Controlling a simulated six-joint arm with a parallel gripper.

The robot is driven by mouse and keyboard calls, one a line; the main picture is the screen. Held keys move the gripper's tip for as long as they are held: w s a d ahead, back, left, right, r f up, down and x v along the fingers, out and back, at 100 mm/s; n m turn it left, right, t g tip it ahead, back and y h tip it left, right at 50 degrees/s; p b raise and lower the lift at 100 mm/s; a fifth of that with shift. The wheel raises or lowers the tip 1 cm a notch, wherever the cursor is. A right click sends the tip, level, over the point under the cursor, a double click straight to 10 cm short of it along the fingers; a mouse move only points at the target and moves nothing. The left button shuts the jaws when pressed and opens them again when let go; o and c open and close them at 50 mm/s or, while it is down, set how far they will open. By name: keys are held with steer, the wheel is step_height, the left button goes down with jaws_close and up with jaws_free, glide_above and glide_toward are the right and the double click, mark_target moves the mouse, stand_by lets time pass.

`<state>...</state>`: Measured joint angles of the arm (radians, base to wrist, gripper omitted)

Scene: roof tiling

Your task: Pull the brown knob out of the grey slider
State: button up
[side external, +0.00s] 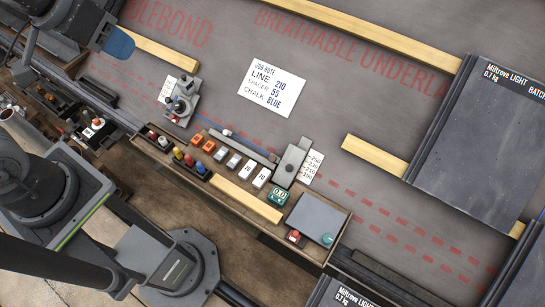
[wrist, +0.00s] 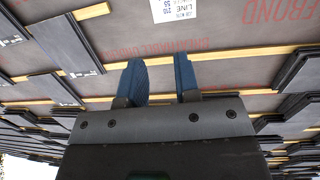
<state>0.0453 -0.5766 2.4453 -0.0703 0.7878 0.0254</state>
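The grey slider (side external: 296,155) stands next to a white scale card with several numbers, at the right middle of the long tray in the side external view. A small dark round spot (side external: 289,168) on it looks like the knob; its brown colour is too small to make out. My gripper (side external: 118,42) is at the upper left of that view, far from the slider and above the roof. In the wrist view my two blue fingers (wrist: 161,80) are apart with nothing between them. Neither slider nor knob can be made out in the wrist view.
The long tray (side external: 228,207) holds coloured buttons, blocks, a green display (side external: 279,195) and a grey pad (side external: 316,220). A grey device (side external: 180,103) stands beyond its left end. Wooden battens (side external: 374,155) and dark tiles (side external: 482,140) lie right. Underlay around the note card (side external: 271,87) is clear.

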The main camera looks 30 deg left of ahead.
steer(key=o, duration=0.4)
steer(key=shift+g+h, duration=0.3)
steer(key=shift+h, duration=0.5)
steer(key=w+d+f, duration=0.2)
steer(key=w, duration=0.1)
steer(key=w+d+f, duration=0.2)
steer(key=w, duration=0.2)
steer(key=w+d+f, duration=0.2)
steer(key=w, duration=0.1)
steer(key=shift+w+d, duration=0.2)
glide_above(272, 158)
steer(key=s, duration=0.4)
step_height(272, 158, down, 20)
steer(key=w+f, duration=0.1)
steer(key=f, duration=0.8)
steer(key=w+f+y, duration=0.1)
steer(key=f, duration=0.7)
steer(key=w+f+y, duration=0.1)
steer(key=f, duration=0.8)
steer(key=shift+w+f+g, duration=0.3)
jaws_close()
